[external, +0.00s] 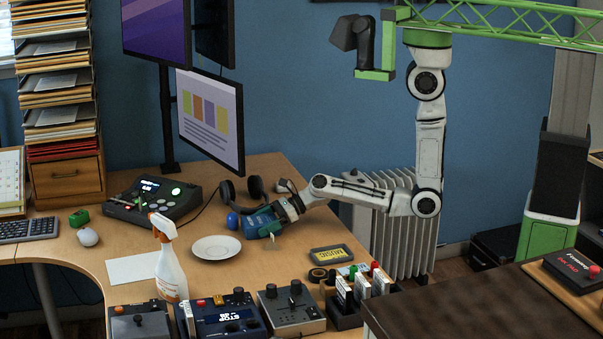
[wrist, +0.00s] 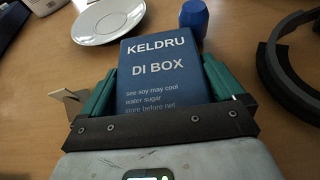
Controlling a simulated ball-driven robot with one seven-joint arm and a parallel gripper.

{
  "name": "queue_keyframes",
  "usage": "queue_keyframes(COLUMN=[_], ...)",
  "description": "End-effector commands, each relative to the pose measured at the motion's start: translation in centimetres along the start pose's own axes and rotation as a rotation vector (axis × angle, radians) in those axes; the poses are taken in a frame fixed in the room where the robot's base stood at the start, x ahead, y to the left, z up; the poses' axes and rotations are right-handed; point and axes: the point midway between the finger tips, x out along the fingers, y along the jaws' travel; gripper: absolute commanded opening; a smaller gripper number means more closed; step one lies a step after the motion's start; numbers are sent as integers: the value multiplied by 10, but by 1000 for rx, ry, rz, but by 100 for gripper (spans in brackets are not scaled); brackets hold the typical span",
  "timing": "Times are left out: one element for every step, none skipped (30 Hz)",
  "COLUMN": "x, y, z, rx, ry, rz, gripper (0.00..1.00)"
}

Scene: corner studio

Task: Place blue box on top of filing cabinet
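The blue box (wrist: 160,65), labelled "KELDRU DI BOX", lies between the two green fingers of my gripper (wrist: 162,78). Both fingertips appear to touch its sides, and its near end is hidden under my gripper. In the external view the blue box (external: 258,222) is at the desk's right side, low over or on the wood; I cannot tell if it touches. My gripper (external: 266,225) reaches it from the right. I cannot surely identify the filing cabinet; a wooden drawer unit (external: 67,182) stands at the left under paper trays.
A white plate (external: 216,247) and a blue rounded object (external: 233,220) are close to the box. Headphones (external: 243,190) lie behind it. A spray bottle (external: 168,262) stands left, and a music cassette (external: 332,254) lies in front. A dark-topped surface (external: 470,305) is at lower right.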

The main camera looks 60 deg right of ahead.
Motion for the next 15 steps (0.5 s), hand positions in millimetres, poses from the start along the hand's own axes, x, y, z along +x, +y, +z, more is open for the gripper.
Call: queue_keyframes(x=[0, 0, 0, 0, 0, 0, 0, 0, 0, 0, 0, 0, 0, 0, 0], y=[0, 0, 0, 0, 0, 0, 0, 0, 0, 0, 0, 0, 0, 0, 0], z=[0, 0, 0, 0, 0, 0, 0, 0, 0, 0, 0, 1, 1, 1, 1], rx=[0, 0, 0, 0, 0, 0, 0, 0, 0, 0, 0, -1, -1, -1, -1], ry=[0, 0, 0, 0, 0, 0, 0, 0, 0, 0, 0, -2, -2, -2, -2], rz=[0, 0, 0, 0, 0, 0, 0, 0, 0, 0, 0, 0, 0, 0, 0], gripper=[80, 77, 73, 70, 67, 64, 61, 58, 54, 51, 48, 44, 42, 39, 39])
